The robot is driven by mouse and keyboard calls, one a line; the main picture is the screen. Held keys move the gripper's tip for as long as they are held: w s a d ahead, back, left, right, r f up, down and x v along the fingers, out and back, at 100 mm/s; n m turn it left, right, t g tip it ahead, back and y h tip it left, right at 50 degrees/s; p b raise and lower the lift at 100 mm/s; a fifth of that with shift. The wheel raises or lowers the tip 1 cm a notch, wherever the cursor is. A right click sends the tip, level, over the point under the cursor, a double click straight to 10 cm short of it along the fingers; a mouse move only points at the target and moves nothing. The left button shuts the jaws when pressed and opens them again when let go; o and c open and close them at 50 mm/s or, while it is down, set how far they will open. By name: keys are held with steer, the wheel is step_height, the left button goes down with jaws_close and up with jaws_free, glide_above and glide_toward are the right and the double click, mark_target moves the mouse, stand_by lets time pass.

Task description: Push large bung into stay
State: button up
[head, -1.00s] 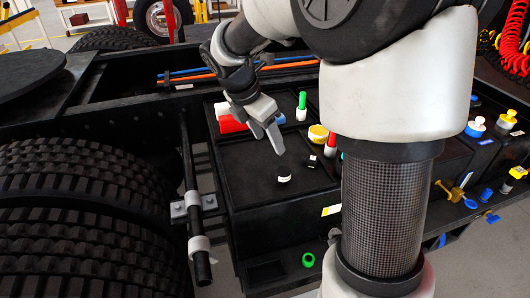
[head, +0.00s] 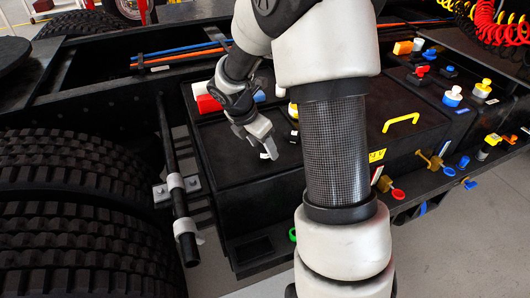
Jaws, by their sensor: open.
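My gripper (head: 267,150) is low over the flat top of the black box, fingers pointing down, open. The larger of two small black-and-white plugs, possibly the large bung, is not visible now; the fingers cover the part of the box top where it showed earlier. Whether it is between the fingers cannot be told. A smaller white-marked piece (head: 294,133) lies just right of the gripper. The stay appears to be the long black bar (head: 168,135) with pale collars, left of the box, apart from my gripper.
Large black tyres (head: 80,210) fill the left. A red cylinder (head: 208,103) lies behind the gripper on the black box (head: 225,150). A yellow handle (head: 401,121) and several coloured caps are at the right. My arm hides part of the box.

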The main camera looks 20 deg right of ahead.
steer(key=shift+x, duration=0.75)
steer(key=shift+c, duration=0.2)
steer(key=c, duration=1.1)
steer(key=shift+r, duration=0.15)
step_height(320, 180, up, 10)
steer(key=shift+f+p, duration=0.1)
steer(key=shift+p, duration=0.55)
